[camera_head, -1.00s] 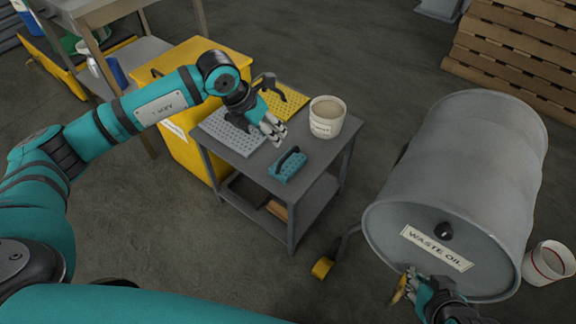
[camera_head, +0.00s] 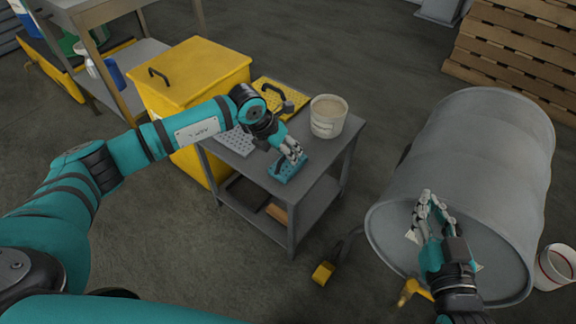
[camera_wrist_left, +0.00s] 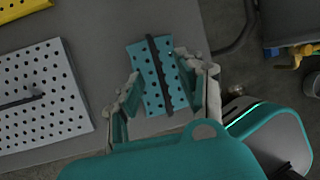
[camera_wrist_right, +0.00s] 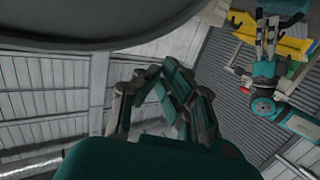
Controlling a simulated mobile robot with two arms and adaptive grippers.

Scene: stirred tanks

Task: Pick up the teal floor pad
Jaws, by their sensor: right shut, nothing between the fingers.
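The teal floor pad (camera_head: 284,171) is a small perforated block with a dark bar handle, lying on the grey cart top. In the left wrist view the pad (camera_wrist_left: 147,82) shows with its handle running lengthwise. My left gripper (camera_head: 295,150) is at the pad in the head view, covering part of it. In the left wrist view its fingers (camera_wrist_left: 160,85) are spread apart, one on each side of the pad's near part, with the handle between them. Contact cannot be told. My right gripper (camera_head: 433,203) is shut and empty, raised before the waste oil drum; its fingers (camera_wrist_right: 165,95) show in its wrist view.
A grey perforated pad (camera_head: 237,141), a yellow perforated pad (camera_head: 270,92) and a white bucket (camera_head: 328,117) share the cart top (camera_head: 318,186). A yellow bin (camera_head: 190,80) stands behind the cart. The grey drum (camera_head: 480,170) lies at right, with a yellow tap (camera_head: 408,290).

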